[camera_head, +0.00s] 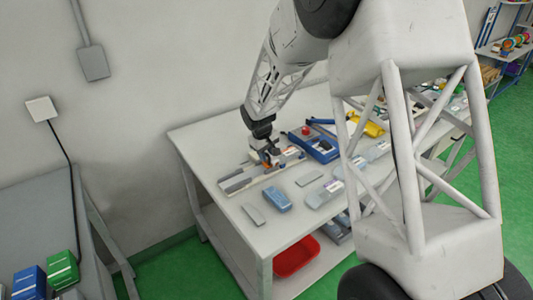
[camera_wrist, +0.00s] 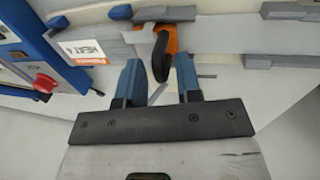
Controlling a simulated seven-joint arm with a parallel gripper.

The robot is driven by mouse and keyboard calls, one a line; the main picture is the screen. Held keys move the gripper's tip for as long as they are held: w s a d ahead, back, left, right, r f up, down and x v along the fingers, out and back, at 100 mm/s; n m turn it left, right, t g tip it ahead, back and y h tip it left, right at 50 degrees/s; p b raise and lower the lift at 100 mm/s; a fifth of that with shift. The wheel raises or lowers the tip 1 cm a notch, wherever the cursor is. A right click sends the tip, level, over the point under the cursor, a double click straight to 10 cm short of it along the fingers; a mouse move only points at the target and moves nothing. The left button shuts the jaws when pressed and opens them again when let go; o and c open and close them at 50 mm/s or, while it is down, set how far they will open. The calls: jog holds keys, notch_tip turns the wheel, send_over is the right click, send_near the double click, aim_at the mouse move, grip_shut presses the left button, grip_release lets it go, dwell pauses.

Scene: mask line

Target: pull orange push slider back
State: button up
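The orange push slider (camera_wrist: 172,40) shows in the wrist view at the top middle, on a long grey rail (camera_wrist: 225,38). A dark curved part (camera_wrist: 161,58) stands in front of its orange body. My gripper (camera_wrist: 159,68) points at it, with its two blue fingers spread to either side of the dark part's lower end. I cannot tell whether the fingers touch it. In the head view my gripper (camera_head: 266,155) is over the rail on the white table, and a bit of orange shows there, mostly hidden by the gripper.
A blue box (camera_head: 277,199) and grey pieces (camera_head: 254,214) lie toward the table's front. A red bin (camera_head: 296,256) is on the lower shelf.

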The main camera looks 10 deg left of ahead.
grip_shut()
jog(key=s+a, duration=1.1)
jog(key=shift+s+a, duration=0.25)
jog(key=shift+a, duration=0.05)
grip_release()
jog(key=shift+s+a, duration=0.1)
jog(key=shift+o, duration=1.1)
